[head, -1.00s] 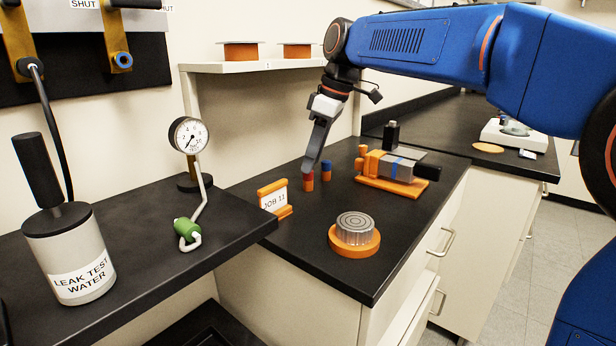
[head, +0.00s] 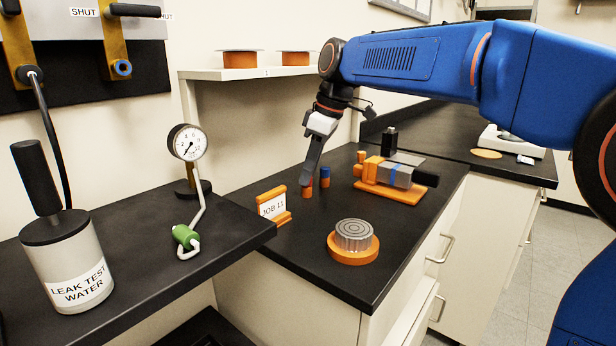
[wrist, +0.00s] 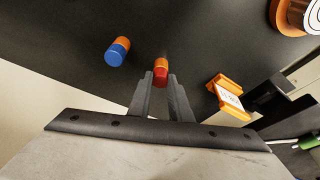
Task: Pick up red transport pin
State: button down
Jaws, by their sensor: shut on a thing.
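The red transport pin (wrist: 161,74) is a small red cylinder between the two fingertips of my gripper (wrist: 160,82) in the wrist view. An orange part shows at its far end. In the head view my gripper (head: 309,178) points down onto the pin from above, its fingers shut on the pin's upper part. The red top is mostly hidden there, and the orange lower part (head: 307,191) shows just below the fingertips, at or very near the black bench top. I cannot tell whether the orange part is separate from the pin.
A blue pin with an orange base (head: 325,176) stands close to the right; it also shows in the wrist view (wrist: 117,51). The job card holder (head: 272,205) is left, a ribbed metal disc (head: 353,235) in front, and an orange-based device (head: 390,180) right.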

jog(key=shift+r, duration=1.35)
jog(key=s+d, duration=1.1)
jog(key=d, duration=0.3)
jog(key=shift+r, duration=0.35)
jog(key=shift+d, duration=0.1)
jog(key=c, duration=2.4)
grip_release()
grip_shut()
jog(key=shift+s, duration=0.1)
